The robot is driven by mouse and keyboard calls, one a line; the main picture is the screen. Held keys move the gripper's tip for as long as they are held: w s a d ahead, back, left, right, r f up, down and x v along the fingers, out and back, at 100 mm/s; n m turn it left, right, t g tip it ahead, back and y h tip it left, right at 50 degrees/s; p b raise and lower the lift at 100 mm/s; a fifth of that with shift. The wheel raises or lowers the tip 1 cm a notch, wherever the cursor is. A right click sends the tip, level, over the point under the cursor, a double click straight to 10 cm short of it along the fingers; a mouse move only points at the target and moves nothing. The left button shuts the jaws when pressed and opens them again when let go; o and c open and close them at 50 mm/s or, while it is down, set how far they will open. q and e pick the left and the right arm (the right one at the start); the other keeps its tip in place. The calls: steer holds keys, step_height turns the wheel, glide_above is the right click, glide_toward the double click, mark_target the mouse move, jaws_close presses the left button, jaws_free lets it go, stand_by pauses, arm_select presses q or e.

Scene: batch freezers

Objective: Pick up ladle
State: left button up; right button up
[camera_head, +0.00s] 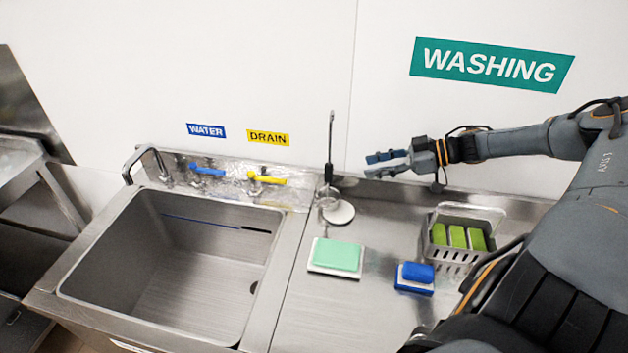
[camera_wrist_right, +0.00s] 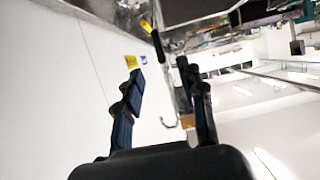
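A thin upright rod with a small bent top, which looks like the ladle (camera_head: 331,145), stands at the back of the steel counter, to the right of the sink. Its lower end is at a clear cup-like holder beside a round white disc, and I cannot tell how it is held. My right gripper (camera_head: 376,165) is to the right of the rod, fingers pointing left at it, apart from it. In the right wrist view the fingers (camera_wrist_right: 161,68) are spread with a gap and no object gripped. A thin grey hooked end (camera_wrist_right: 170,123) shows beyond them, likely the ladle's top. My left gripper is not in view.
The sink (camera_head: 115,303) is at left, with a blue water handle (camera_head: 206,170) and yellow drain handle (camera_head: 267,179). A green sponge (camera_head: 337,254), a blue sponge (camera_head: 418,272) and a metal basket (camera_head: 447,254) of green sponges are on the counter. The wall is close behind.

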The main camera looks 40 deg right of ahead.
mark_target(328, 182)
steer(key=x, duration=0.4)
steer(key=p+x, duration=0.1)
steer(key=x, duration=0.3)
steer(key=p+x, duration=0.1)
steer(key=x, duration=0.3)
steer(key=shift+w+d+r, duration=0.1)
steer(key=shift+w+r, duration=0.15)
steer(key=shift+r, duration=0.1)
steer(key=shift+w+f, duration=0.25)
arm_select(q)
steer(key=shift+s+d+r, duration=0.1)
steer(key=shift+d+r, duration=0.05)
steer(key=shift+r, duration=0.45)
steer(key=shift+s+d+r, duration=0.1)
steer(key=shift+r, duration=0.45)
arm_select(e)
steer(key=shift+s, duration=0.1)
jaws_close()
